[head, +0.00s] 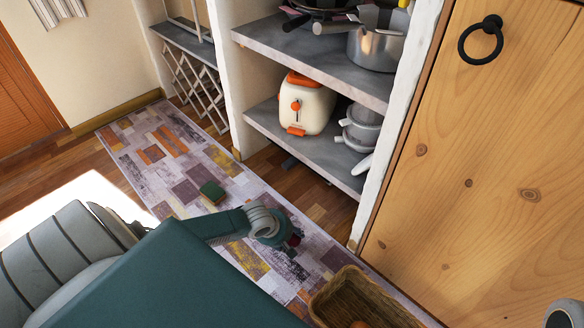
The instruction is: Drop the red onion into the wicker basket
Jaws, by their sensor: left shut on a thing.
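My left arm comes in from the lower left, and its gripper (291,243) is over the patterned rug, left of and beyond the wicker basket. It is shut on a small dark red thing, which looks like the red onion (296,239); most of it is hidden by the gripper. The wicker basket (331,285) is brown and cut off by the bottom edge of the view. A small orange-brown thing (358,324) shows inside it. The onion is apart from the basket.
Masonry shelves hold a cream toaster (304,105), grey pots (361,127) and a steel pot (375,48). A wooden door (480,170) with a black ring closes off the right side.

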